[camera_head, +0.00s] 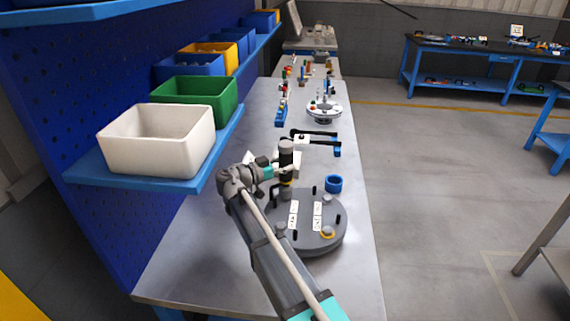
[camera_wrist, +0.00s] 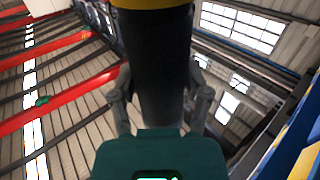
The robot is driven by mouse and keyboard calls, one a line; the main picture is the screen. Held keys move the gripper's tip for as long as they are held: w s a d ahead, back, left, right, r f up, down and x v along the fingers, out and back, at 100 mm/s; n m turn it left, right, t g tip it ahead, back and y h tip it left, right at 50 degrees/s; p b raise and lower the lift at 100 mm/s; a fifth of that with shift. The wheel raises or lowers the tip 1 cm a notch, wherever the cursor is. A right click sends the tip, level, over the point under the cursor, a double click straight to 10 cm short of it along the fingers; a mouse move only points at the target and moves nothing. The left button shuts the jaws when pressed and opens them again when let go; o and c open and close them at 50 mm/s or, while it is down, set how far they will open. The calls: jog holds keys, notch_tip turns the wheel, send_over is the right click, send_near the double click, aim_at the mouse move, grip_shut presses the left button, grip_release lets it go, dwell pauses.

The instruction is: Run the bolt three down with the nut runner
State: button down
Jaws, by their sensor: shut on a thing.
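My gripper (camera_head: 284,170) is shut on the nut runner (camera_head: 287,152), a dark upright cylinder with a yellow band low down. In the wrist view the nut runner (camera_wrist: 155,65) stands between both fingers, with its yellow band at the top edge. The round grey flanged shell (camera_head: 318,243) lies on the bench, with white labels and several dark upright pins or bolts. The nut runner's lower end is over the shell's far left rim. My gripper and arm partly hide that spot, so I cannot tell which bolt is there or whether they touch. A yellow ring (camera_head: 328,236) surrounds a fitting at the near right.
A blue cup (camera_head: 334,184) stands just behind the shell. Black-handled tools (camera_head: 315,135) and a round fixture (camera_head: 324,107) lie farther along the bench. White (camera_head: 157,150) and green (camera_head: 205,97) bins sit on the left shelf. The near bench surface (camera_head: 190,265) is clear.

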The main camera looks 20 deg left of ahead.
jog(key=shift+f+b, duration=0.4)
jog(key=shift+n+t+y, duration=0.4)
jog(key=shift+y, duration=0.1)
jog(key=c, duration=1.4)
grip_release()
jog(key=shift+a+n+t+y, duration=0.1)
jog(key=shift+n+t+y, duration=0.35)
jog(key=shift+y, duration=0.25)
jog(key=c, duration=1.4)
grip_release()
jog(key=shift+f, duration=0.25)
jog(key=c, duration=1.4)
grip_release()
jog(key=shift+r, duration=0.2)
